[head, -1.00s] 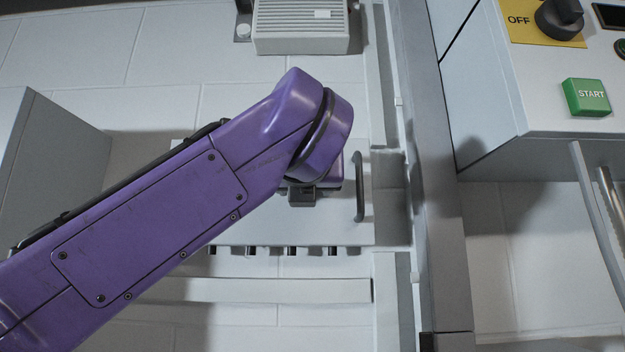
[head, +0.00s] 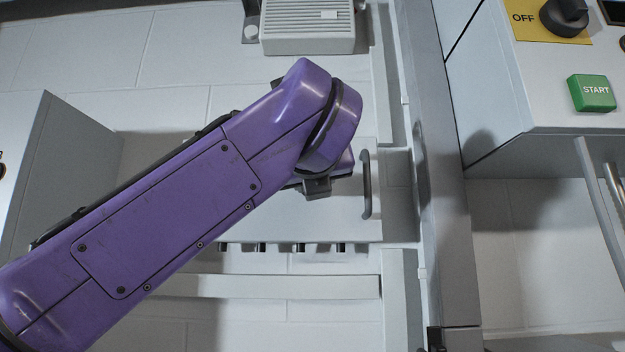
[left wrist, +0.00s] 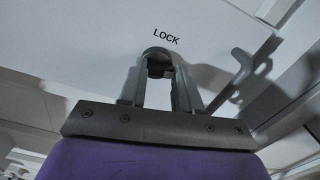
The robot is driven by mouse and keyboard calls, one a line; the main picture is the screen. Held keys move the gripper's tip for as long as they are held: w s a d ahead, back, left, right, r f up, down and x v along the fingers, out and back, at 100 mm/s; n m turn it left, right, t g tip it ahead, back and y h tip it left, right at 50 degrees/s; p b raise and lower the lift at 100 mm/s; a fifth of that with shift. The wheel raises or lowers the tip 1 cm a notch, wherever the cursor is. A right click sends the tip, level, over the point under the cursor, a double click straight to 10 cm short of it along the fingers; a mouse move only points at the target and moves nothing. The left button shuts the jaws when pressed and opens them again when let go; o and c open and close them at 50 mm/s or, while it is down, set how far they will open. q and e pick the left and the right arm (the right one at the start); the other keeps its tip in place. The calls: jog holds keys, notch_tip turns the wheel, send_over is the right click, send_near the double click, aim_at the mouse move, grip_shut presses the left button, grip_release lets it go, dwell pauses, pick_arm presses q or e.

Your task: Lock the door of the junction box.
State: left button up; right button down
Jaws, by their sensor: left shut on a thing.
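The junction box's pale grey door (head: 335,222) appears shut behind my left arm in the head view. Its dark bar handle (head: 366,185) stands upright near the right edge; the handle also shows in the left wrist view (left wrist: 241,76). The word LOCK (left wrist: 166,37) is printed on the door just above a small round dark lock knob (left wrist: 157,53). My left gripper (left wrist: 158,74) is shut on this knob, with a finger on each side. In the head view my wrist covers the knob and most of the gripper. My right gripper is not in view.
A grey rail (head: 437,200) runs vertically right of the door. Further right is a control cabinet with a green START button (head: 592,92) and a black dial (head: 564,16). A ribbed box (head: 308,28) hangs above. A grey panel (head: 70,170) stands at the left.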

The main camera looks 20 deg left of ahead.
pick_arm(q)
jog(key=shift+s+a+r+n+b, duration=0.15)
jog(key=shift+n+b, duration=0.55)
jog(key=shift+n, duration=3.2)
jog(key=shift+w+a+r+n+b, duration=0.1)
jog(key=shift+n+b, duration=0.55)
jog(key=shift+n, duration=3.25)
jog(key=shift+a, duration=0.1)
jog(key=o, duration=1)
jog(key=shift+o, duration=0.3)
jog(key=shift+w+f, duration=0.1)
jog(key=shift+w, duration=0.1)
jog(key=b+v, duration=0.3)
jog(key=v, duration=0.7)
jog(key=shift+s, duration=0.25)
